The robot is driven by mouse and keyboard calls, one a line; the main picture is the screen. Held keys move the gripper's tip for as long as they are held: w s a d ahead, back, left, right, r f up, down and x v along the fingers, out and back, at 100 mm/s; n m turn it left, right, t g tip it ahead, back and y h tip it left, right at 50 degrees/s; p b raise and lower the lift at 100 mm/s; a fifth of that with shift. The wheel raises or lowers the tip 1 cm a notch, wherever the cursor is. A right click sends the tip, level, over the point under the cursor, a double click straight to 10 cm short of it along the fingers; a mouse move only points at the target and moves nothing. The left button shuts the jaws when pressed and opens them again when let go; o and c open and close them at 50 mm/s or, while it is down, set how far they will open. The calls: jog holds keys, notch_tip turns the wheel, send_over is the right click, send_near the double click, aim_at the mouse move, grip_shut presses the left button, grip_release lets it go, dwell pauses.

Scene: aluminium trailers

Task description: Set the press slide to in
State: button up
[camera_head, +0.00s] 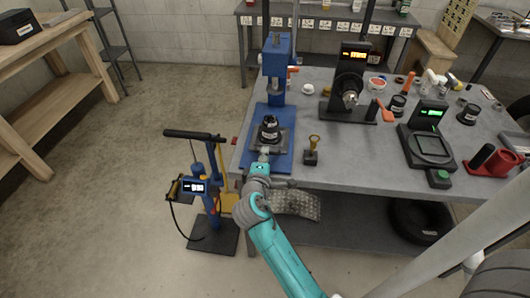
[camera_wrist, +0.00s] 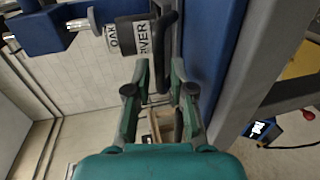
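The blue press (camera_head: 277,62) stands on the near left part of the grey table, on a blue base (camera_head: 285,153). A dark slide plate (camera_head: 284,141) lies low on this base, below the ram, and carries a dark labelled container (camera_head: 269,129). The container, marked "OAK RIVER", also shows at the top of the wrist view (camera_wrist: 133,36). My gripper (camera_head: 263,156) is at the front edge of the press base. In the wrist view, my gripper (camera_wrist: 160,68) has its fingers apart, with a dark bar-like handle (camera_wrist: 163,52) near and partly between the fingertips. Contact cannot be told.
A small brass-topped stamp (camera_head: 312,150) stands right of the press. A blue floor pump-like device (camera_head: 195,185) with a display stands left of the table. A spindle machine (camera_head: 350,90), a scale (camera_head: 432,147) and small parts fill the table's right.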

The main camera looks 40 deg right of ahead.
jog(key=shift+x, duration=1.15)
grip_shut()
jog(key=x, duration=0.4)
jog(key=r+x, duration=0.1)
jog(key=x, duration=0.3)
jog(key=r+x, duration=0.1)
jog(key=x, duration=0.3)
jog(key=shift+w+d+r, duration=0.15)
jog(key=shift+r, duration=0.2)
grip_release()
jog(key=shift+d, duration=0.1)
